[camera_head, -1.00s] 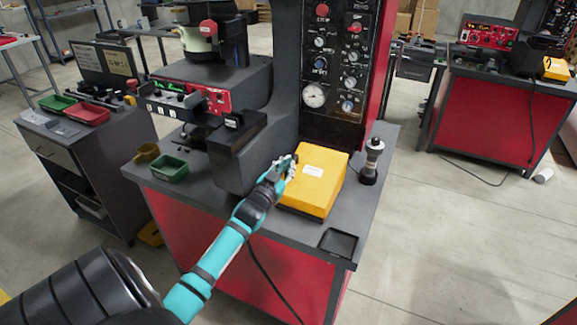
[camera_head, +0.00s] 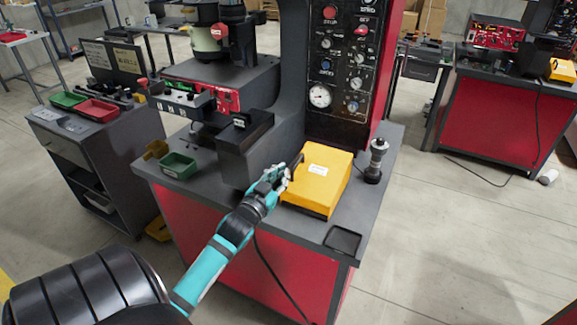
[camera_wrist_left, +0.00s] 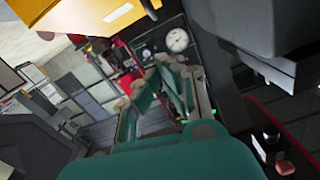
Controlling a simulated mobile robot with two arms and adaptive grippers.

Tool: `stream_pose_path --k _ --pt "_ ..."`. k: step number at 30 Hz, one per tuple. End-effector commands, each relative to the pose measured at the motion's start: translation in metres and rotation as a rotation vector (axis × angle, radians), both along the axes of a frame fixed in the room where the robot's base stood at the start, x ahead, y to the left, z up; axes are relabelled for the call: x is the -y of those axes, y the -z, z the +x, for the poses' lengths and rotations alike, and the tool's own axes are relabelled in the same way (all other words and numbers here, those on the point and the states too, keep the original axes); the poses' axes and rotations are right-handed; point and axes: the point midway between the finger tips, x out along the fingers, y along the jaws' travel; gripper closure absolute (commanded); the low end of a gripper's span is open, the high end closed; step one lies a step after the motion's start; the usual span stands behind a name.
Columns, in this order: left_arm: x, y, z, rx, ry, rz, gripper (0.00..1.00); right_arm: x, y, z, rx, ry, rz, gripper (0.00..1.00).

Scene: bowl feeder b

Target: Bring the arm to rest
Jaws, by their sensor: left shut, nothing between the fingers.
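My left arm reaches in from the lower left in the head view. Its gripper (camera_head: 282,174) is at the left edge of the yellow box (camera_head: 318,182), above the grey bench top. I cannot tell whether it touches the box. In the left wrist view the gripper (camera_wrist_left: 165,78) has its fingers closed together with nothing between them. The yellow box also shows at the top left of the wrist view (camera_wrist_left: 75,22). My right gripper is not in view.
A dark machine block (camera_head: 243,150) stands just left of the gripper, with the control panel (camera_head: 340,75) behind. A green tray (camera_head: 178,165), a black tray (camera_head: 342,240) and a dark cylindrical fitting (camera_head: 375,160) are on the bench. Open floor lies to the right.

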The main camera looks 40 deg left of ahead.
Motion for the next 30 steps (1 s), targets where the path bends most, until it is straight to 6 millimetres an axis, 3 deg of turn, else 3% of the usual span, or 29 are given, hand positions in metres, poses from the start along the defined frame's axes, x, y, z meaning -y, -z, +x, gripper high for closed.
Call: stream_pose_path --k 4,11,14,17,19,24,30 --pt "0.003 0.000 -0.012 -0.001 -0.001 0.000 1.00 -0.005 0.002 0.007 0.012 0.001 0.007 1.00" --pt "0.004 -0.001 -0.014 -0.001 0.000 0.000 1.00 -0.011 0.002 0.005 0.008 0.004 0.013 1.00" --pt "0.013 0.008 -0.016 -0.038 0.003 -0.011 1.00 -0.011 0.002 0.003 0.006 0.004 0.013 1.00" --pt "0.040 0.034 -0.025 -0.161 0.018 -0.041 1.00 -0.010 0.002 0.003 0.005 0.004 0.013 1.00" --pt "0.070 0.060 -0.041 -0.298 0.036 -0.071 1.00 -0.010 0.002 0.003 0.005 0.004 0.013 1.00" --pt "0.147 0.112 -0.102 -0.652 0.097 -0.132 1.00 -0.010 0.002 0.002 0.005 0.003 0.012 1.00" --pt "0.197 0.133 -0.161 -0.905 0.157 -0.161 1.00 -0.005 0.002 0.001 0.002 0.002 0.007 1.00"
